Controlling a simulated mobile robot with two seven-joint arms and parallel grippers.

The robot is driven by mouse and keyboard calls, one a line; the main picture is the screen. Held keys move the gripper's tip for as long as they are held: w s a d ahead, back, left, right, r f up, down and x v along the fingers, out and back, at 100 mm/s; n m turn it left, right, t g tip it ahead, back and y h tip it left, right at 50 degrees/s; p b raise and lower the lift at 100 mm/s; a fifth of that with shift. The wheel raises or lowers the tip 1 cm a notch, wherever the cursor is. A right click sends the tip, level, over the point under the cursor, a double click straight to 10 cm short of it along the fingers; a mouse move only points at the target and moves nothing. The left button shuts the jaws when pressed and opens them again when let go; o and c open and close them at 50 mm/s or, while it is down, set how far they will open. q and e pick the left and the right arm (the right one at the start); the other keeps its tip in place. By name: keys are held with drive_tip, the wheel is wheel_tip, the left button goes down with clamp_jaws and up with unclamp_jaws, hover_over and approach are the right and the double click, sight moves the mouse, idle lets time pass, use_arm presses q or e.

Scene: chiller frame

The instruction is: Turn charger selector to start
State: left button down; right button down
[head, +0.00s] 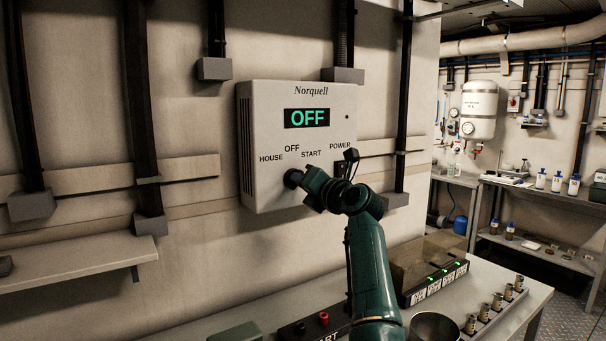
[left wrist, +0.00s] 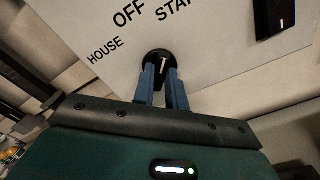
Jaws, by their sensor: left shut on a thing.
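The charger (head: 262,182) is a pale wall box marked Norquell. Its display (head: 307,118) reads OFF in green. HOUSE, OFF and START labels curve above the selector knob (left wrist: 159,57), which is black and round with a white mark. In the left wrist view the mark lies on the knob's face between my fingers, and I cannot tell for sure which label it points to. My left gripper (left wrist: 164,77) is shut on the knob, one blue finger on each side. In the head view my left gripper (head: 298,181) hides most of the knob. My right gripper is out of view.
A black POWER switch (left wrist: 274,17) sits right of the knob, close to my wrist. Below stands a bench with a black and a red terminal (head: 323,318), a unit with green lights (head: 436,283) and several small cylinders (head: 497,301). A wall shelf (head: 80,262) is at left.

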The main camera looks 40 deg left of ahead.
use_arm(q)
drive_tip(key=shift+r+m, duration=0.1)
drive_tip(key=shift+m, duration=0.2)
idle(0.4)
drive_tip(key=c, duration=1.4)
unclamp_jaws()
drive_tip(key=shift+c, duration=0.2)
drive_tip(key=shift+d, duration=0.1)
